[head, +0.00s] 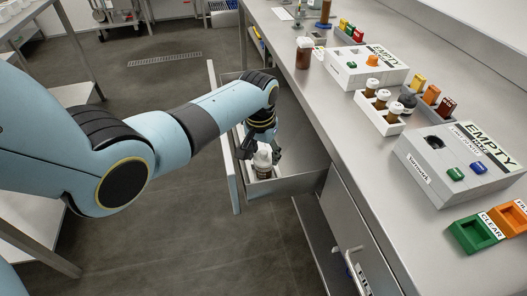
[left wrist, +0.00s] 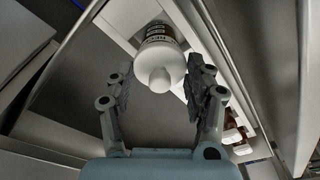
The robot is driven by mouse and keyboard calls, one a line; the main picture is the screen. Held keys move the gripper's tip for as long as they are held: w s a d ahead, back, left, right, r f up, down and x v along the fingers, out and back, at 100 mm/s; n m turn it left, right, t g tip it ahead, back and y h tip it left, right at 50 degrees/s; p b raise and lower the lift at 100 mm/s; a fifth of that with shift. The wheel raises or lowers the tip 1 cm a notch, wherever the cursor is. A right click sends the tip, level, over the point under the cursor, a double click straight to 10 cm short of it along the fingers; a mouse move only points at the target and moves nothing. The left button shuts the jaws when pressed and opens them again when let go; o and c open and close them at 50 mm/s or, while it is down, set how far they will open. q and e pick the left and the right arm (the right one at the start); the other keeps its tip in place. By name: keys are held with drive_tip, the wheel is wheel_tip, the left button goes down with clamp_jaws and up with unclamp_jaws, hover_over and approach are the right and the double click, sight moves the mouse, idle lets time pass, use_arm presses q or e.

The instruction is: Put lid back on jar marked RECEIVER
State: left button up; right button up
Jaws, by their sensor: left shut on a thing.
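A jar (head: 263,172) with a white lid (head: 262,157) stands in a white holder inside the open drawer. In the left wrist view the lid (left wrist: 161,74) with its round knob is at the top centre, and the jar's labelled side (left wrist: 160,34) shows beyond it; the label is too small to read surely. My left gripper (head: 262,148) reaches down into the drawer and is shut on the white lid, its fingers (left wrist: 160,82) on either side. I cannot tell whether the lid is seated on the jar. My right gripper is not in view.
The open drawer (head: 302,180) juts from the steel counter (head: 330,108). On the counter are a white rack (head: 368,112) of lidded jars, two boxes marked EMPTY (head: 445,185) (head: 345,72), coloured blocks and trays (head: 478,232). A lidded brown jar (head: 304,55) stands farther back.

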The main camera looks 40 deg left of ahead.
use_arm(q)
drive_tip(key=o, duration=1.3)
drive_tip(key=shift+c, duration=0.2)
wheel_tip(320, 180, up, 7)
drive_tip(key=p, duration=0.7)
drive_tip(key=shift+p, duration=0.35)
drive_tip(key=shift+c, duration=0.3)
clamp_jaws()
idle(0.5)
